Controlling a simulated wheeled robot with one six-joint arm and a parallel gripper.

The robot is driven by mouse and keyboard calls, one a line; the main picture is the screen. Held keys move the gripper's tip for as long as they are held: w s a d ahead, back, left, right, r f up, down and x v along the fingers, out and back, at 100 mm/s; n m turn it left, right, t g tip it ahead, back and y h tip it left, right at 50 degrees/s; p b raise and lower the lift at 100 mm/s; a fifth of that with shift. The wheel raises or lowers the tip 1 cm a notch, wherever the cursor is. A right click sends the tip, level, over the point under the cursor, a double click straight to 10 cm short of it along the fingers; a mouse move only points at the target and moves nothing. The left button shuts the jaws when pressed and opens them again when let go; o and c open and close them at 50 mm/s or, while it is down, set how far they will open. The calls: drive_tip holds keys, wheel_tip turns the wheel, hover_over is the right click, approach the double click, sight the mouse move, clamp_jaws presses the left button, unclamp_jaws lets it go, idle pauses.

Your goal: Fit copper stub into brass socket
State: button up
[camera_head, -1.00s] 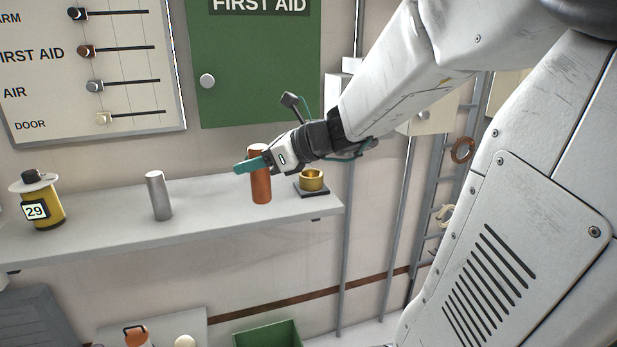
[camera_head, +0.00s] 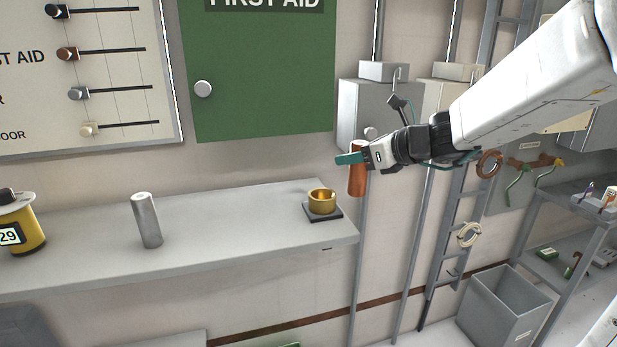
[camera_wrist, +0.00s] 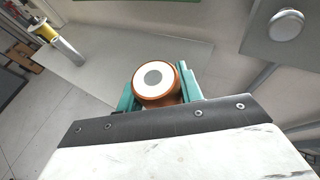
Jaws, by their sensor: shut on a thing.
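The copper stub (camera_head: 357,176) is an upright copper-coloured cylinder held between the teal fingers of my gripper (camera_head: 352,157). In the wrist view the stub (camera_wrist: 155,83) shows its pale round end with a grey centre, with a teal finger on each side. The brass socket (camera_head: 321,199) is a short open gold cup on a dark square base near the right end of the shelf. The stub is to the right of the socket in the head view and apart from it. The socket cannot be made out in the wrist view.
A grey shelf (camera_head: 230,238) carries a silver cylinder (camera_head: 147,220) and a yellow spool marked 29 (camera_head: 22,228). A green first aid cabinet (camera_head: 258,75) hangs above. Grey boxes (camera_head: 375,105) and a ladder (camera_head: 447,215) stand behind my gripper. The shelf between silver cylinder and socket is clear.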

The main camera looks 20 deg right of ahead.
drive_tip(key=w+a, duration=0.6)
drive_tip(key=w, duration=0.2)
drive_tip(key=shift+d+f, duration=0.2)
drive_tip(key=shift+f, duration=1.55)
drive_tip(key=shift+d+f, duration=0.15)
drive_tip(key=shift+f, duration=1.55)
drive_tip(key=shift+f, duration=0.15)
drive_tip(key=o, duration=1.1)
